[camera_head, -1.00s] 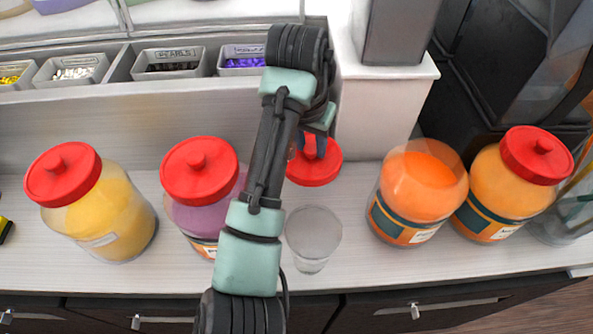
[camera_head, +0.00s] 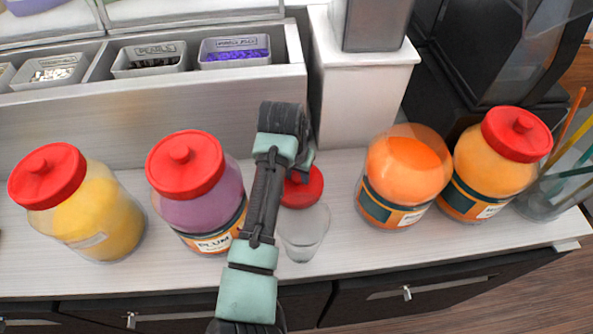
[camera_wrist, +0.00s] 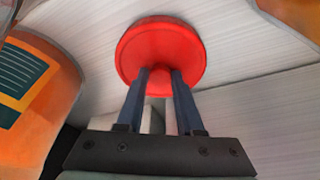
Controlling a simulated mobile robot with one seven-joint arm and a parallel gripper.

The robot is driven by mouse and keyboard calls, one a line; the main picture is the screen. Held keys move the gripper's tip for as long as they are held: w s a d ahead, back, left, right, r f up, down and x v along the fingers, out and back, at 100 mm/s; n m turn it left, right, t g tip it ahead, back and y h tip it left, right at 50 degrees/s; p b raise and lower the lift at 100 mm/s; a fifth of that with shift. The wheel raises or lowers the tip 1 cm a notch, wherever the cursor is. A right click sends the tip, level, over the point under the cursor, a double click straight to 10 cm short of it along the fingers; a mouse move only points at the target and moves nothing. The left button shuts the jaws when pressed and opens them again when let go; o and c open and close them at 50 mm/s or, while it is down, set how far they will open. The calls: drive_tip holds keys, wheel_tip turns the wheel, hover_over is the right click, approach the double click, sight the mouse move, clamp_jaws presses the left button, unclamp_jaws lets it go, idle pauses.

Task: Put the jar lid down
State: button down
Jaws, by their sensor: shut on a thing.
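The red jar lid (camera_head: 303,189) is partly hidden by my arm in the head view, behind the clear cup. In the wrist view the lid (camera_wrist: 161,52) is seen with its knob between the two fingers of my gripper (camera_wrist: 160,78), which is shut on the knob. The lid is at or close above the pale counter (camera_head: 340,235); I cannot tell whether it touches. An orange jar (camera_head: 407,180) stands without a lid to the right.
A clear cup (camera_head: 303,235) stands just in front of the lid. Lidded jars stand around: yellow (camera_head: 90,225), plum (camera_head: 205,212) and a second orange one (camera_head: 492,175). A white column base (camera_head: 362,90) rises behind. Small topping bins (camera_head: 235,52) sit at the back left.

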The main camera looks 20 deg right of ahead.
drive_tip(key=c, duration=0.5)
unclamp_jaws()
drive_tip(key=shift+f, duration=0.1)
drive_tip(key=shift+c, duration=0.2)
drive_tip(key=b+v, duration=0.1)
drive_tip(key=v, duration=1.1)
drive_tip(key=shift+r+b, duration=0.2)
drive_tip(key=shift+b, duration=0.15)
wheel_tip(320, 180, up, 10)
drive_tip(key=n+t+h, duration=0.1)
drive_tip(key=t+h, duration=0.2)
drive_tip(key=t, duration=0.3)
hover_over(291, 194)
drive_tip(key=w+d, duration=0.3)
drive_tip(key=w, duration=0.2)
drive_tip(key=a+r+n+t+h, duration=0.15)
drive_tip(key=r+t, duration=0.25)
drive_tip(key=r, duration=0.4)
drive_tip(key=a+r+n+t+y, duration=0.1)
drive_tip(key=a+r+t, duration=0.15)
drive_tip(key=r, duration=0.55)
drive_tip(key=s+a+r+n+t+y, duration=0.2)
drive_tip(key=s+a+r+t, duration=0.4)
drive_tip(key=r, duration=0.4)
drive_tip(key=s+a+r+n+t+y, duration=0.3)
drive_tip(key=s+a+r+t, duration=0.3)
drive_tip(key=s+r, duration=0.3)
drive_tip(key=shift+a+r+t, duration=0.35)
drive_tip(key=shift+a+r, duration=0.05)
drive_tip(key=shift+r, duration=0.35)
